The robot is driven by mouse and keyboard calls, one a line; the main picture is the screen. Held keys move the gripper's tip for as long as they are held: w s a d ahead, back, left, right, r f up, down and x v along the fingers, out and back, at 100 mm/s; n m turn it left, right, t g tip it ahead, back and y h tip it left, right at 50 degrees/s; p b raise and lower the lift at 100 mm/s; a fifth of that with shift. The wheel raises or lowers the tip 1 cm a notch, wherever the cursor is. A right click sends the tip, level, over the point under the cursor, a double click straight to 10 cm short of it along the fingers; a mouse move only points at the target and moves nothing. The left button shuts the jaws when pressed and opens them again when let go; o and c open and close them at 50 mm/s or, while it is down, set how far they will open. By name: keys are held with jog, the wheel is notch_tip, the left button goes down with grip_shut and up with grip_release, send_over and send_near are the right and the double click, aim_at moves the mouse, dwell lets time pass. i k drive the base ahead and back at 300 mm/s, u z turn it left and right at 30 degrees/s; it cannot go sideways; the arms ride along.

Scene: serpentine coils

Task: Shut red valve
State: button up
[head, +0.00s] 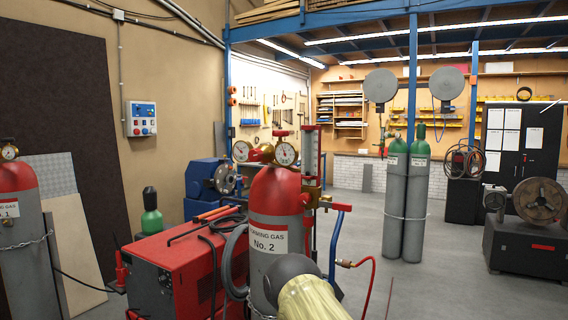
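A grey gas cylinder with a red shoulder (276,190), labelled No. 2, stands upright in the middle of the head view. A small red valve handle (281,133) sits on top of it, above two round gauges (285,153) and brass fittings. I cannot tell from its look how far it is turned. A rounded dark grey and pale yellow part, probably my arm, shows at the bottom centre, in front of the cylinder's lower body. It hides part of the cylinder. No gripper fingers can be seen.
A red welding machine (175,270) with cables stands left of the cylinder. A blue handle (338,235) and a red hose (372,275) are at its right. Another red-topped cylinder (20,190) is far left. Two green-topped cylinders (405,200) stand behind; floor between is clear.

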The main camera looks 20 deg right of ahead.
aim_at(279, 133)
jog(key=z, duration=0.35)
jog(key=i, duration=0.35)
jog(key=z, duration=0.4)
